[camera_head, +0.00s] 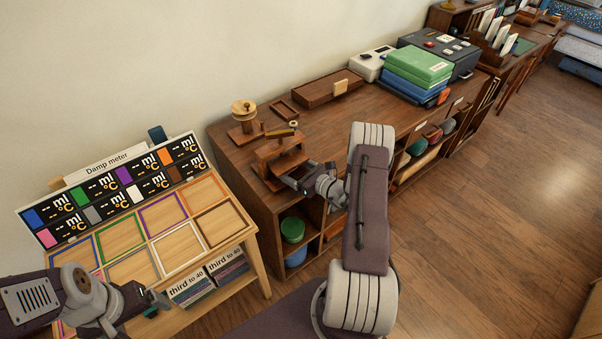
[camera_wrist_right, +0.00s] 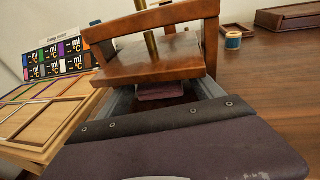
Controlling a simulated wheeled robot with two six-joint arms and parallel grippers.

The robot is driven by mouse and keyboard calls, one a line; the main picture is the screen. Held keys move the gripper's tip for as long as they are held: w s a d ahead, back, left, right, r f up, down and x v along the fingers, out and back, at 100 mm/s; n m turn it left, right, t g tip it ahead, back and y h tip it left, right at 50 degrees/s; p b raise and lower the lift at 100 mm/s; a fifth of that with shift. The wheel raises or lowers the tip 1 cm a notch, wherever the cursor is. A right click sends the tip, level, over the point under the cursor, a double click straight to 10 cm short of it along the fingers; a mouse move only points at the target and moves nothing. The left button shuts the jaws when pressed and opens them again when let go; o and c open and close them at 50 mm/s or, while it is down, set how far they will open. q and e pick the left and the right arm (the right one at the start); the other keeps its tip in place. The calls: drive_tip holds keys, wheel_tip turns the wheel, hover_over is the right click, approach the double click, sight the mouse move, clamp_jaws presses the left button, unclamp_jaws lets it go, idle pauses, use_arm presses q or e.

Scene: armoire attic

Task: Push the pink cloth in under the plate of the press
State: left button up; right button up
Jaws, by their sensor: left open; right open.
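The wooden press (camera_head: 279,151) stands on the left end of the dark wooden cabinet. In the right wrist view its raised plate (camera_wrist_right: 150,62) hangs from a brass screw, with a gap below. A small flat mauve-pink piece, which looks like the cloth (camera_wrist_right: 162,91), lies in that gap, partly hidden by the plate. My right gripper (camera_head: 292,180) is open at the press's front. In the wrist view its grey fingers reach to either side of the cloth; contact cannot be told. My left gripper (camera_head: 145,311) is open and empty, over the sorting table's front.
The sorting table (camera_head: 255,257) with coloured frames and the Damp meter board (camera_head: 115,185) adjoins the cabinet on the left. A wooden spool stand (camera_head: 244,117) is behind the press, and a wooden box (camera_head: 320,91) further right. The cabinet top between has free room.

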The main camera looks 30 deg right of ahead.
drive_tip(key=shift+x, duration=1.35)
drive_tip(key=c, duration=1.2)
drive_tip(key=o, duration=1.4)
drive_tip(key=shift+o, duration=0.2)
drive_tip(key=v, duration=0.9)
